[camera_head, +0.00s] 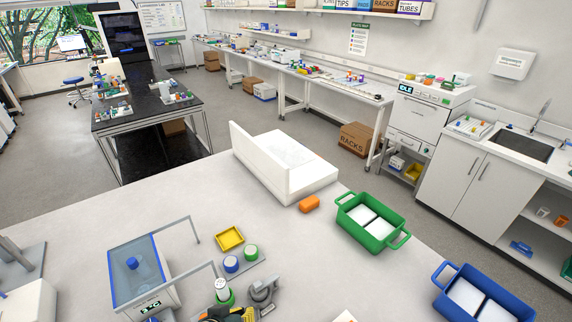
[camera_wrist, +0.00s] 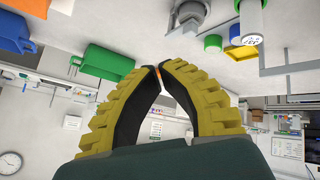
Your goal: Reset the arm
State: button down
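My gripper (camera_wrist: 161,70) shows in the wrist view with yellow ribbed, black-lined fingers. Their tips come together, and I see no object held between them. In the head view my gripper (camera_head: 226,313) is partly visible at the bottom edge, low over the front of the white bench (camera_head: 330,260). A white container with a green base (camera_head: 222,291) and a grey device (camera_head: 263,292) stand close beside it there. Most of my arm is out of the picture.
A clear blue-framed box (camera_head: 137,270) stands left of my gripper. Blue (camera_head: 231,264) and green (camera_head: 251,252) round pieces and a yellow tray (camera_head: 230,238) lie behind it. The bench's middle is clear.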

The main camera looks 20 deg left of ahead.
jog(key=w+d+r+m+t+p, duration=0.2)
jog(key=w+d+r+m+t, duration=0.1)
jog(key=d+r, duration=0.95)
jog(key=w+d+r+m+t+p, duration=0.35)
jog(key=d+r, duration=0.65)
jog(key=r, duration=0.5)
jog(key=s+d+r+t+h, duration=0.1)
jog(key=s+d+r, duration=0.15)
jog(key=r, duration=0.35)
jog(key=s+d+r+t, duration=0.1)
jog(key=d+r+t, duration=0.1)
jog(key=d+r, duration=0.35)
jog(key=s+a+r+n+t+y, duration=0.1)
jog(key=s+a+r+t, duration=0.1)
jog(key=r, duration=0.3)
jog(key=s+a+r+n+t+y, duration=0.1)
jog(key=s+a+r+t, duration=0.1)
jog(key=s+r, duration=0.3)
jog(key=shift+a+r, duration=0.2)
jog(key=shift+r, duration=0.55)
jog(key=shift+w+t, duration=0.1)
jog(key=shift+t, duration=0.15)
